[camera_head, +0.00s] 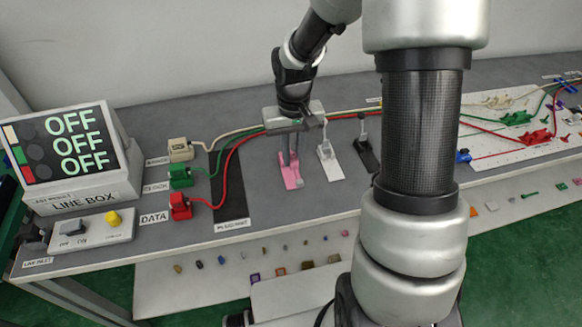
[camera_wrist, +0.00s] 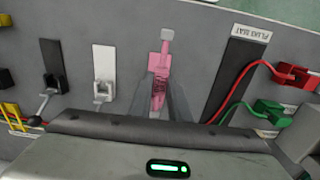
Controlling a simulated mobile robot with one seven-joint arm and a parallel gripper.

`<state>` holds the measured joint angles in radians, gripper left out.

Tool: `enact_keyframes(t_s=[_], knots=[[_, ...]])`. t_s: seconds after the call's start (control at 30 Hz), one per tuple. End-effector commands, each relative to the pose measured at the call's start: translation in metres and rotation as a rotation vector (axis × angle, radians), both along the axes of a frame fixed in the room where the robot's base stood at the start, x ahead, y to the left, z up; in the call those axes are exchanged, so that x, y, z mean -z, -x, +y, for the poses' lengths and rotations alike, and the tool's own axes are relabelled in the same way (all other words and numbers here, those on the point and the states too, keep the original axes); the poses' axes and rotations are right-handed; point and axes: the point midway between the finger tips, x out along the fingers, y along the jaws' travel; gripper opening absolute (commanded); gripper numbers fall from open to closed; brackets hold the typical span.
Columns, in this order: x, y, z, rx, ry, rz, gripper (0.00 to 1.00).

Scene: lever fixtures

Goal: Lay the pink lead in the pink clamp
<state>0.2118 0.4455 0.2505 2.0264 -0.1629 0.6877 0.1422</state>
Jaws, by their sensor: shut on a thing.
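The pink clamp (camera_head: 291,177) stands on the grey bench, left of a white and a black clamp. In the wrist view the pink clamp (camera_wrist: 161,62) lies straight ahead, with its pale-tipped lever pointing to the top of the picture, away from my gripper. My gripper (camera_head: 290,158) points down over the clamp's back part. In the wrist view its fingers (camera_wrist: 160,98) close around a darker pink piece, which looks like the pink lead (camera_wrist: 158,97). The fingers hide much of it, and I cannot tell whether it touches the clamp. No pink cable run shows clearly.
The white clamp (camera_head: 329,161) and black clamp (camera_head: 366,154) have raised levers close to the right. White, green and red cables run behind my gripper from plugs on the left. A black plug mat (camera_head: 233,190) lies left of the clamp. The line box (camera_head: 80,160) reads OFF.

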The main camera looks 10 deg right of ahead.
Motion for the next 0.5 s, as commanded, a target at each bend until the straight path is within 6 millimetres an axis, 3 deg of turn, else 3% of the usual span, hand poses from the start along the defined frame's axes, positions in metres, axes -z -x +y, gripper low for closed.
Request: enact_keyframes(t_s=[0.5], knots=[[-0.006, -0.0009, -0.0006, -0.001, 0.004, 0.001, 0.0]])
